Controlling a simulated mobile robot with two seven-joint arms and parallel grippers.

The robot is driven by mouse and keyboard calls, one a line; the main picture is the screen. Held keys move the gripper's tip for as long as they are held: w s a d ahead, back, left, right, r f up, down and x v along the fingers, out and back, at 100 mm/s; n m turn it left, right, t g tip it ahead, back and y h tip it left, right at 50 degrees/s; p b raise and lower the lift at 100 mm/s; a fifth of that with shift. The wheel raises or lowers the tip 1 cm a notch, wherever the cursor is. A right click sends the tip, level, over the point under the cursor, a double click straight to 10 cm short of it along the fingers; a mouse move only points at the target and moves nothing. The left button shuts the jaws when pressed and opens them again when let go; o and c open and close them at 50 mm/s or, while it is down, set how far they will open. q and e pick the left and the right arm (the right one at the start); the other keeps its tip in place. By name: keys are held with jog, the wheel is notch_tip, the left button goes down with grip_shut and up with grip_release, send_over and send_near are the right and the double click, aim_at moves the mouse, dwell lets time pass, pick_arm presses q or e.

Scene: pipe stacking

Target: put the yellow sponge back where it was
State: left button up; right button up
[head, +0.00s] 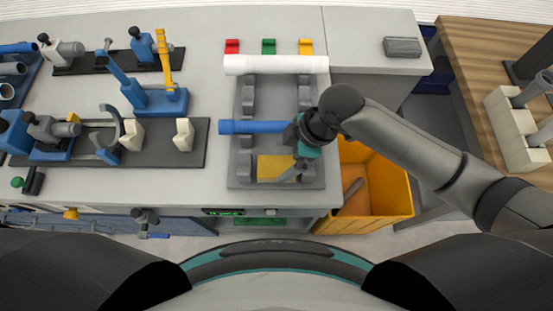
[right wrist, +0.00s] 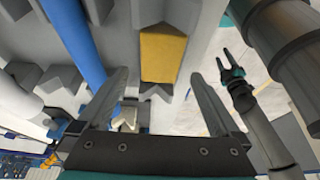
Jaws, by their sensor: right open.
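The yellow sponge (head: 274,166) lies at the front of the grey pipe rack (head: 237,174), in front of the blue pipe (head: 250,127). My right gripper (head: 293,170) hangs over the sponge's right end and hides part of it. In the right wrist view the sponge (right wrist: 163,55) shows ahead of my open right gripper (right wrist: 158,82), between the two fingers and clear of both. Nothing is held there. My left gripper (right wrist: 229,62) shows small in the right wrist view, its two prongs apart and empty; the head view does not show it.
A white pipe (head: 276,65) lies at the back of the rack. Blue and grey fixtures (head: 160,100) fill the bench's left. A grey block (head: 402,46) lies back right.

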jog(key=v, duration=0.6)
jog(key=shift+r+p, duration=0.2)
jog(key=shift+p, duration=0.25)
jog(key=shift+s, duration=0.1)
